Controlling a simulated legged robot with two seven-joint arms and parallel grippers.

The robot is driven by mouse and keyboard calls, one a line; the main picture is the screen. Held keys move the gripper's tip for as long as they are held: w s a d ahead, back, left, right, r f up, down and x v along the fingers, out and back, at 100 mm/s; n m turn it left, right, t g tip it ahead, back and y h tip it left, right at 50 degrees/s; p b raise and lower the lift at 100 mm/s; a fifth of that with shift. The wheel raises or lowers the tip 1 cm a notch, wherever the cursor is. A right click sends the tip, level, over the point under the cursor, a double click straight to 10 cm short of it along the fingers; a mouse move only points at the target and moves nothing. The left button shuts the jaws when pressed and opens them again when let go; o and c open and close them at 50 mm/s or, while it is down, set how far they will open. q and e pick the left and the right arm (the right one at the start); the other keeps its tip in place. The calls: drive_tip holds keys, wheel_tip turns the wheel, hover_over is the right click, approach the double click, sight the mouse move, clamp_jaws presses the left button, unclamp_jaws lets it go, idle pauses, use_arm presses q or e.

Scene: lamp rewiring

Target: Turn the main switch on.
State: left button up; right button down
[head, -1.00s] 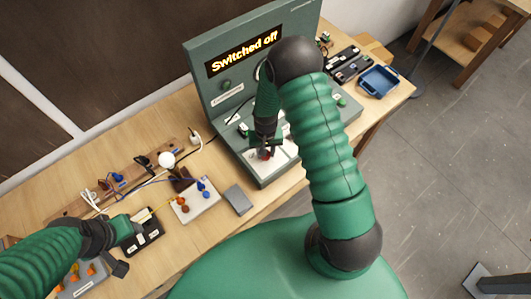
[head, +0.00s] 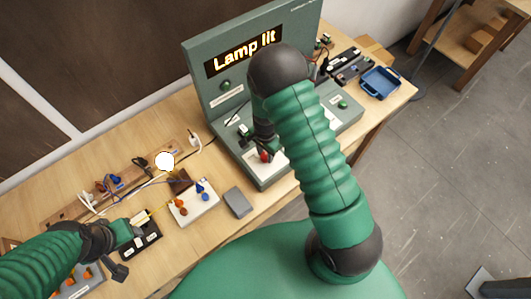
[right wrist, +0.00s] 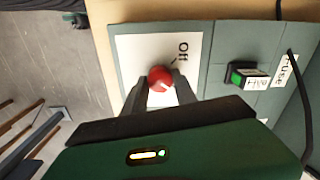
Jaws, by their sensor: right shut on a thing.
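The main switch's round red knob (head: 265,156) stands on a white plate (head: 282,161) at the front of the grey-green panel. In the right wrist view the knob (right wrist: 160,78) sits between my right gripper's fingertips (right wrist: 160,86), which are shut on it. The word "Off" shows on the plate beside it. My right gripper (head: 265,149) also shows in the head view, reaching down to the knob. The panel's display (head: 245,50) reads "Lamp lit", and the bulb (head: 165,161) glows. My left gripper (head: 136,224) is at the black block; its jaws are too small to read.
A white block with orange and blue connectors (head: 196,203) and a grey box (head: 238,202) lie left of the panel. A green fuse part (right wrist: 238,78) is right of the knob. A blue tray (head: 381,82) stands at the table's right end. Wires cross the left half.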

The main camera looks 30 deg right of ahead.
sight(265, 154)
drive_tip(key=shift+m, duration=0.6)
drive_tip(key=c, duration=1.2)
unclamp_jaws()
drive_tip(key=shift+c, duration=0.2)
drive_tip(key=shift+o, duration=1.2)
drive_tip(key=shift+w, duration=0.1)
wheel_tip(265, 154, up, 17)
drive_tip(key=b, duration=0.2)
drive_tip(key=shift+f, duration=0.2)
drive_tip(key=shift+w, duration=0.1)
